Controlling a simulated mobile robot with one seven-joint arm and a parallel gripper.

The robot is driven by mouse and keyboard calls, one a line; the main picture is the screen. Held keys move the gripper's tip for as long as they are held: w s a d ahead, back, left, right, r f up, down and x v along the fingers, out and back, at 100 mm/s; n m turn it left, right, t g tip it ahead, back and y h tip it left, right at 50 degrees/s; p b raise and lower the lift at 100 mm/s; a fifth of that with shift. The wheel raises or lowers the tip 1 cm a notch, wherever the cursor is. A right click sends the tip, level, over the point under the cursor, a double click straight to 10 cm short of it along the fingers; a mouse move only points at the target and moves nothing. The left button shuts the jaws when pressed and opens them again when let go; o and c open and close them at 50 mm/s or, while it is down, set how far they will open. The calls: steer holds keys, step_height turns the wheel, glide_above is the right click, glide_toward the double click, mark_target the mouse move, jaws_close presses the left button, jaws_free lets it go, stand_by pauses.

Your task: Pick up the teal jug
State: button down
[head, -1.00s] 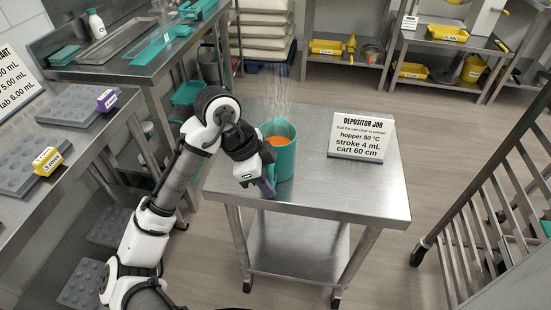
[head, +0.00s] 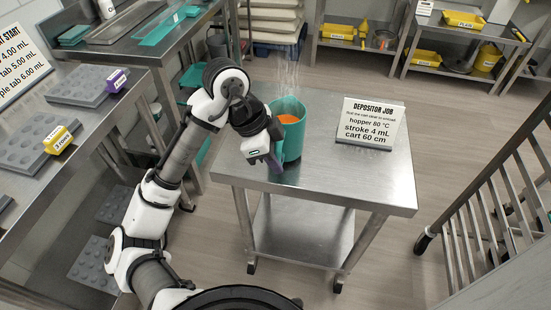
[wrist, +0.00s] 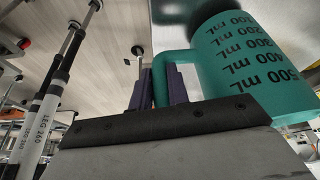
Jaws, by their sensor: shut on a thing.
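The teal jug (head: 291,128) holds an orange liquid and is at the left part of the steel cart top (head: 330,185), with faint steam above it. In the wrist view the jug (wrist: 240,60) shows dark mL markings and a teal handle (wrist: 161,80). My gripper (head: 276,166) is at the jug's near left side. In the wrist view, my gripper's purple fingers (wrist: 160,88) are closed on the handle. I cannot tell whether the jug's base touches the cart top.
A "Depositor job" sign (head: 370,123) stands on the cart to the right of the jug. A bench with grey moulds (head: 75,88) is at the left. A slatted metal rack (head: 490,220) is at the right. The cart's front right is bare.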

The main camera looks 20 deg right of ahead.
step_height(320, 180, up, 18)
steer(key=shift+r+p, duration=0.25)
steer(key=shift+p, duration=0.05)
steer(key=c, duration=2)
jaws_free()
jaws_close()
